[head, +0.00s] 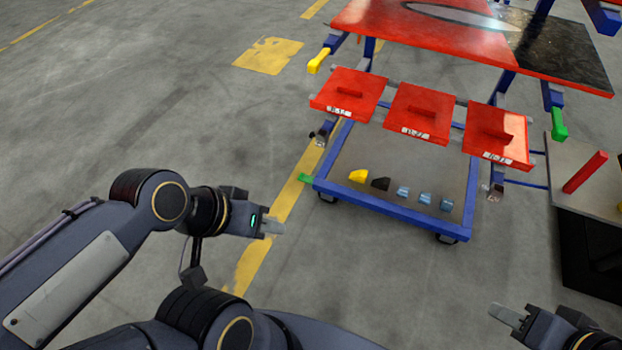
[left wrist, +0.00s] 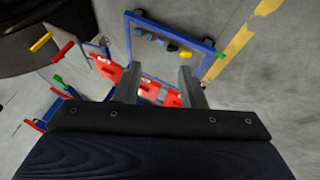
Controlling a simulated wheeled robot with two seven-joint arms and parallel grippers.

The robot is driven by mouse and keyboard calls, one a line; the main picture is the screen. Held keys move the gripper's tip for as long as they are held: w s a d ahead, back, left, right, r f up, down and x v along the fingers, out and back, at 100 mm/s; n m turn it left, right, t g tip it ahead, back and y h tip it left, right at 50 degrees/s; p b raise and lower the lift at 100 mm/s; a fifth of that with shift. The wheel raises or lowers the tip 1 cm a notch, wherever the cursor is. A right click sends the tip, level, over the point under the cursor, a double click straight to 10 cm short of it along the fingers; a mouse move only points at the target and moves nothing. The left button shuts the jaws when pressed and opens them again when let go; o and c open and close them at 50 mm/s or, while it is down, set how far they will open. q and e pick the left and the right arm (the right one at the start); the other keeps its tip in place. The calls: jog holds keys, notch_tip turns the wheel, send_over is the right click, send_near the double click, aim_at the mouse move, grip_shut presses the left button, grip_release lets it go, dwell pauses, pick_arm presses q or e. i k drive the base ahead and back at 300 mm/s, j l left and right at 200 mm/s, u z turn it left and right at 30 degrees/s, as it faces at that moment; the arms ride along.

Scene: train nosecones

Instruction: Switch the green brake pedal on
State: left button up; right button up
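The small green brake pedal (head: 305,178) sticks out from the left corner of the blue-framed cart (head: 390,204), low near the floor. In the left wrist view the green pedal (left wrist: 220,55) shows at the cart's corner, right of the fingers. My left gripper (head: 272,226) is left of and nearer than the pedal in the head view, apart from it. In the left wrist view its two fingers (left wrist: 159,88) stand apart with nothing held between them. My right gripper (head: 507,316) is at the lower right, away from the cart; its finger gap cannot be made out.
Small yellow, black and blue parts (head: 402,192) lie on the cart deck. A red table (head: 430,35) stands behind, with a yellow handle (head: 319,61) and a green handle (head: 559,124). Floor to the left is clear.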

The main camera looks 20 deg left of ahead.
aim_at(305, 178)
jog(key=i+j, duration=0.2)
jog(key=i, duration=0.25)
jog(key=i+j, duration=0.25)
jog(key=i, duration=0.2)
jog(key=i+j+u, duration=0.1)
jog(key=i, duration=0.35)
jog(key=i+j, duration=0.3)
jog(key=i, duration=0.15)
